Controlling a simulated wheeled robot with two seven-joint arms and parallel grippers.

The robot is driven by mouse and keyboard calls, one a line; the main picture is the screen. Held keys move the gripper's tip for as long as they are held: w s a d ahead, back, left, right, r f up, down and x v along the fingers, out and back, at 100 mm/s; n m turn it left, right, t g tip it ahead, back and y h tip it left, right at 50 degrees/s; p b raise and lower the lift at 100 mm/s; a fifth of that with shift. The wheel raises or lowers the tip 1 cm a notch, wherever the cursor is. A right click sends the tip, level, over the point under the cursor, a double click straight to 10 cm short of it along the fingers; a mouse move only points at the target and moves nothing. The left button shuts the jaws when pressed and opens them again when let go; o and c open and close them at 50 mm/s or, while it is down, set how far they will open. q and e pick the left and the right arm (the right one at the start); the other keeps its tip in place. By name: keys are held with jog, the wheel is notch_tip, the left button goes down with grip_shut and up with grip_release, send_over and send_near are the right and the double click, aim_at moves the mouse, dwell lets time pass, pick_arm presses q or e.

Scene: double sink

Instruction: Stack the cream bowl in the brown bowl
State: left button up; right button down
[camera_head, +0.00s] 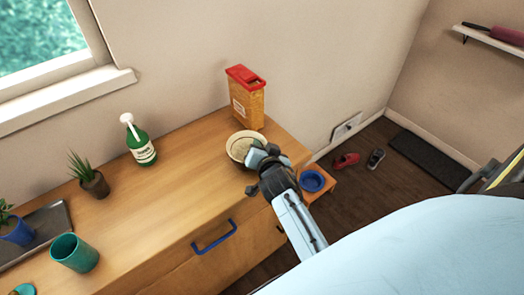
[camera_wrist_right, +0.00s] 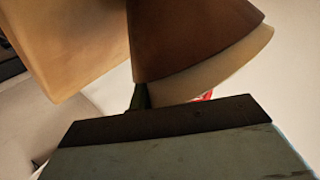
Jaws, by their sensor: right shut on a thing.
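The cream bowl (camera_head: 238,144) is on the counter's right part in the head view, below the red-topped box. My right gripper (camera_head: 256,155) is at its near right rim and shut on it. In the right wrist view a strip of the cream bowl (camera_wrist_right: 222,68) shows right against the brown bowl (camera_wrist_right: 190,35), with its rim standing out past the brown one. The cream bowl appears to sit in the brown bowl. In the head view the brown bowl is mostly hidden. Whether the cream bowl rests fully on its bottom cannot be told. My left gripper is out of view.
A box with a red lid (camera_head: 246,98) stands just behind the bowls. A green bottle (camera_head: 140,145), a potted plant (camera_head: 95,182) and a teal cup (camera_head: 74,253) stand to the left. A blue bowl (camera_head: 312,181) is beyond the counter's right end. The middle counter is clear.

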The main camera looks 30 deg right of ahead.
jog(key=c, duration=1.4)
grip_release()
jog(key=shift+s+a+f+g, duration=0.1)
jog(key=shift+s+f+g, duration=0.05)
jog(key=shift+f, duration=0.35)
jog(key=shift+s+f+g, duration=0.15)
jog(key=shift+f, duration=0.35)
jog(key=shift+o, duration=0.2)
jog(key=v, duration=1.2)
jog(key=shift+r+p, duration=0.2)
jog(key=shift+p, duration=0.2)
jog(key=shift+w, duration=0.15)
